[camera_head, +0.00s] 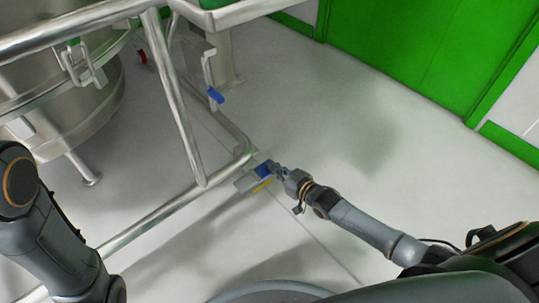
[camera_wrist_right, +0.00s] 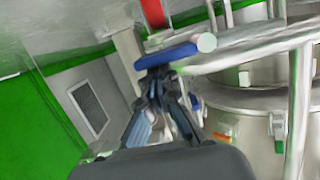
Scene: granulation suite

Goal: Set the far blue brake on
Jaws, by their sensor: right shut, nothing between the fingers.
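A blue brake lever (camera_head: 265,169) sits at the lower corner of the steel tube frame, beside a small grey and yellow part. My right gripper (camera_head: 277,172) is shut, with nothing between its fingers, and its tips are right at this blue lever. In the right wrist view the shut fingertips (camera_wrist_right: 156,76) meet or nearly meet a blue bar (camera_wrist_right: 166,56); I cannot tell whether they touch. A second blue lever (camera_head: 216,96) hangs farther up on the frame. My left arm shows at the left, but its gripper is out of view.
The steel tube frame (camera_head: 163,208) runs diagonally on the left. A round steel vessel (camera_head: 85,105) stands behind it. A red part (camera_head: 142,57) shows near the vessel. The pale floor (camera_head: 345,120) is open toward the green wall (camera_head: 430,45).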

